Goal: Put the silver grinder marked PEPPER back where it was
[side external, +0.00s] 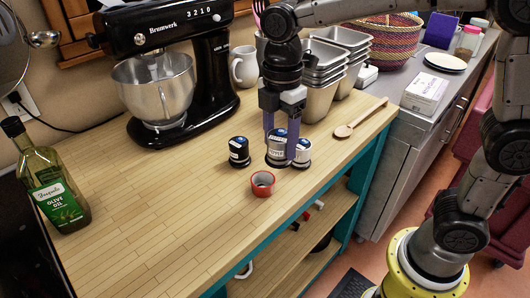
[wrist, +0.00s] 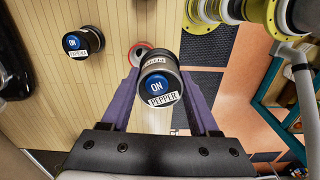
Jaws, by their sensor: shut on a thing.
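My gripper (side external: 280,160) points down with its purple fingers shut on the silver grinder marked PEPPER (side external: 276,148). In the wrist view the grinder (wrist: 158,82) is between the fingers, its blue ON cap and PEPPER label facing the camera. It looks upright and much larger than the other grinder, so it seems held above the counter, though the gap beneath it is not clear. A black grinder (side external: 238,153) stands to its left on the counter. Another grinder (side external: 303,148) is close at its right, partly hidden by a finger.
A small red ring-shaped cup (side external: 262,184) lies on the wooden counter (side external: 150,210) in front of the grinders. The black mixer (side external: 200,60) and white mug (side external: 244,67) stand behind. A wooden spoon (side external: 362,118) and steel pans (side external: 322,85) are to the right.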

